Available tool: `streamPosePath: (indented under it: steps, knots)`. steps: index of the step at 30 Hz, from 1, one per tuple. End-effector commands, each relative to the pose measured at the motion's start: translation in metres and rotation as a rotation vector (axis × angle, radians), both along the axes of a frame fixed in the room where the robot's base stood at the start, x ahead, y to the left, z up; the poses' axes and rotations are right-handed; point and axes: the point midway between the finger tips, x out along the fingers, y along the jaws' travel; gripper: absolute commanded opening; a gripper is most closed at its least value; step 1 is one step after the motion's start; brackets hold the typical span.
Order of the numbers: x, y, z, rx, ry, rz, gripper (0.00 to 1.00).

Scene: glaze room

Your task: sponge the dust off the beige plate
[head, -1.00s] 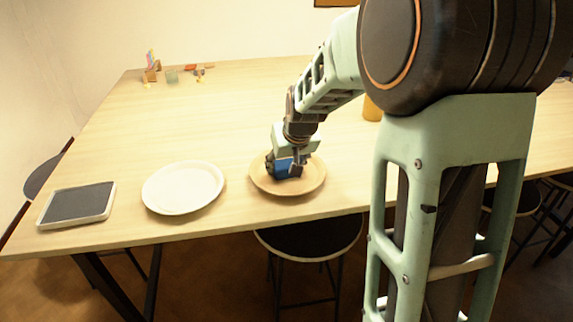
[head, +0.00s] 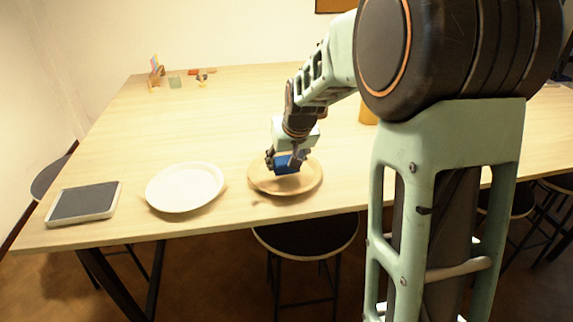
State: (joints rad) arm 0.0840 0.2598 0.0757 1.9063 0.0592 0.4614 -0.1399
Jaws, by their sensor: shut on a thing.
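The beige plate (head: 262,183) lies on the table near its front edge, in the middle of the head view. My gripper (head: 286,163) is over the plate, shut on a blue sponge (head: 286,167). The sponge appears to be a little above the plate's surface, toward its far side. The gripper and sponge hide part of the plate's far rim. A darker patch shows on the plate below the sponge; I cannot tell whether it is dust or shadow.
A white plate (head: 185,187) lies left of the beige plate. A dark-topped tray (head: 84,202) is farther left. Small items (head: 157,72) stand at the far left corner. Stools (head: 305,236) are under the front edge. The table's middle is clear.

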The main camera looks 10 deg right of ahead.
Motion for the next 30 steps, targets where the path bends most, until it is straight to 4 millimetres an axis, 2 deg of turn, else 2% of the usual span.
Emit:
streamPosePath:
  steps: [3,15,30]
  knots:
    - [0.002,0.000,0.016,-0.001,-0.003,0.000,0.30]
    - [0.005,0.001,0.049,0.000,-0.003,-0.001,0.30]
    - [0.005,0.001,0.052,0.000,-0.003,-0.001,0.30]
